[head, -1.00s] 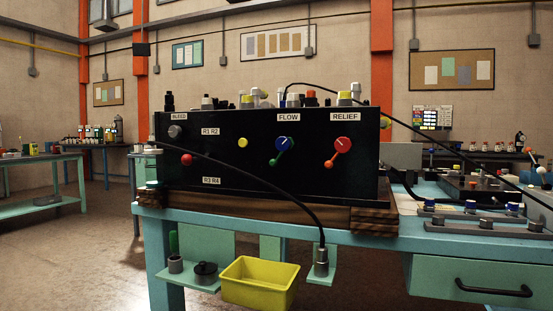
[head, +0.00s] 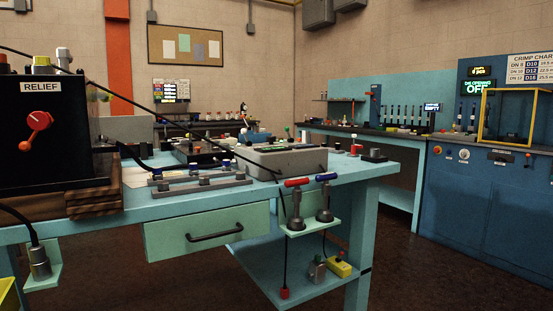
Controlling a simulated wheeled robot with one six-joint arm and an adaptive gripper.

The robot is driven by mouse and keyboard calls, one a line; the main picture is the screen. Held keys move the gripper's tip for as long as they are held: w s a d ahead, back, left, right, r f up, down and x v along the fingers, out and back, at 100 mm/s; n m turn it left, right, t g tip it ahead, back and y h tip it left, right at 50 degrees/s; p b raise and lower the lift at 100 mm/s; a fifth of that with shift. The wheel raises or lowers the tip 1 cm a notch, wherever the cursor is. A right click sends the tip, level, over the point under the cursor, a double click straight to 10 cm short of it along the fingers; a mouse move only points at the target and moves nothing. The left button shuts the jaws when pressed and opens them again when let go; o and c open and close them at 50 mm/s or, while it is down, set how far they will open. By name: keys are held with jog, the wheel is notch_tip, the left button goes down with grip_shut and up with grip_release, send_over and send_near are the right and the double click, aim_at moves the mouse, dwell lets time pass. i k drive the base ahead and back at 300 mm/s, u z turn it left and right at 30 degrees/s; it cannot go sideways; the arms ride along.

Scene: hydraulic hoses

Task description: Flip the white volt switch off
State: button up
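No part that I can tell to be the white volt switch shows in the head view; any lettering that small is unreadable. A grey box (head: 283,161) lies on the teal bench (head: 150,209), with small parts on and behind it too small to tell. A round white control (head: 464,155) shows on the front of the blue crimp machine (head: 470,205) at the right, beside a red button (head: 437,150); I cannot tell what it is. My gripper is not in view.
The black panel box (head: 45,125) marked RELIEF stands on the bench at the left. Red and blue handled fittings (head: 296,205) sit on a shelf at the bench's right end. A dark cable crosses the bench. Dark floor (head: 430,270) lies clear between bench and machine.

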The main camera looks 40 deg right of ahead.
aim_at(244, 130)
jog(key=z, duration=0.85)
jog(key=i, duration=0.3)
jog(key=u, duration=0.15)
